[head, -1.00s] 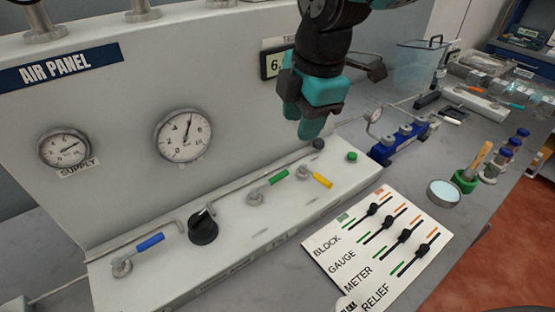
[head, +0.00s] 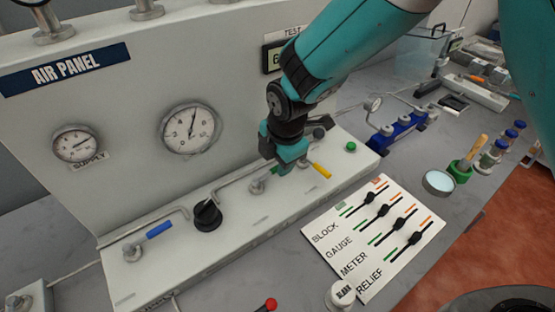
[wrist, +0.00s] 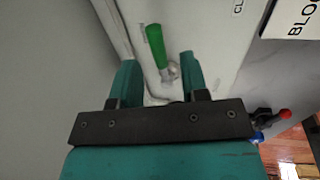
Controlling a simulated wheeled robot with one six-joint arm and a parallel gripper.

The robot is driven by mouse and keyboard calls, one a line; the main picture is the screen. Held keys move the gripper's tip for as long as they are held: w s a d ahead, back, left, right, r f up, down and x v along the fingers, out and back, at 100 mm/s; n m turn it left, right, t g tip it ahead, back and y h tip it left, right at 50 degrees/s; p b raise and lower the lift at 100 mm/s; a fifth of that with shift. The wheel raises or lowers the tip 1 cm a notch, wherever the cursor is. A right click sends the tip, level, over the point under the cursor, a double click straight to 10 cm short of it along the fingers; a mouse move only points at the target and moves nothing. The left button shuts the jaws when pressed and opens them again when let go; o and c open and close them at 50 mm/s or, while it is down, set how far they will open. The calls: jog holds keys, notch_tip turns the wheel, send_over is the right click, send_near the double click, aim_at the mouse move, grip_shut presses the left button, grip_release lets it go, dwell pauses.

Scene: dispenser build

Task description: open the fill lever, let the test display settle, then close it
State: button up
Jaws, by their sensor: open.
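The green-handled lever shows in the wrist view (wrist: 156,42), lying between the tips of my open gripper (wrist: 158,68). I see no clear contact with either finger. In the head view my gripper (head: 284,160) covers most of that lever, leaving its metal pivot (head: 257,187) visible. The blue-handled lever (head: 159,229) is at the left of the white bench panel, and the yellow-handled lever (head: 320,170) is just right of my gripper. No readable label shows which one is the fill lever. The test display (head: 274,58) is partly hidden behind my arm; its full reading is hidden.
A black knob (head: 207,213) stands between the blue lever and my gripper. A gauge (head: 190,127) and the supply gauge (head: 76,144) are on the upright panel. A slider card (head: 345,222) lies in front, and a blue manifold (head: 400,135) stands at right.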

jog(key=shift+w+a+f, duration=0.1)
jog(key=shift+w+f, duration=0.05)
jog(key=shift+f, duration=0.8)
jog(key=shift+c, duration=0.2)
grip_shut()
